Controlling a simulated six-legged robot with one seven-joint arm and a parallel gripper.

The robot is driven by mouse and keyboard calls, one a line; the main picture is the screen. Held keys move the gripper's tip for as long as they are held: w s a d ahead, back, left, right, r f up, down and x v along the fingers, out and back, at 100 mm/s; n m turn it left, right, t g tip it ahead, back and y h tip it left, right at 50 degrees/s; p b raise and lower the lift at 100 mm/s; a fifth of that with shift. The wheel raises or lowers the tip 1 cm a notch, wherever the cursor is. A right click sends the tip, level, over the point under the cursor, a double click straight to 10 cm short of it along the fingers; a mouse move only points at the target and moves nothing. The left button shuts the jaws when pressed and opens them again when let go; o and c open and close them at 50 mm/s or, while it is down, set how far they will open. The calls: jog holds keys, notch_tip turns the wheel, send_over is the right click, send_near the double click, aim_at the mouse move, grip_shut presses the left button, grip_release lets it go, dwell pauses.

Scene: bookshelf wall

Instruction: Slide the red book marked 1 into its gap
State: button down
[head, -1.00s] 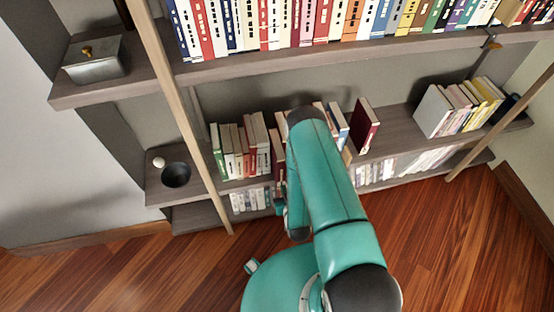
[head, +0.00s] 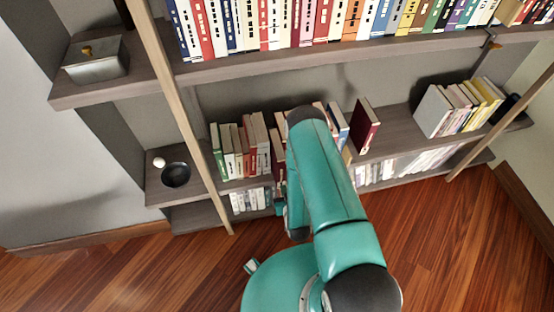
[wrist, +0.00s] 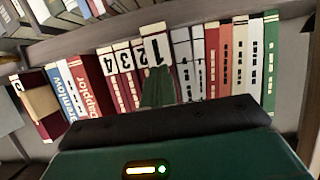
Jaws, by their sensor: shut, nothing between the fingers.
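A dark red book (head: 364,125) stands apart to the right of my arm. Pale and yellow books (head: 460,105) lean farther right on the same shelf. The upper shelf (head: 260,62) overhangs this row. A black bowl (head: 176,174) sits at the left; a wooden post (head: 180,105) stands nearby.

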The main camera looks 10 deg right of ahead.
aim_at(281, 180)
jog(key=shift+w, duration=4.8)
jog(key=shift+s, duration=0.15)
jog(key=shift+s, duration=1.9)
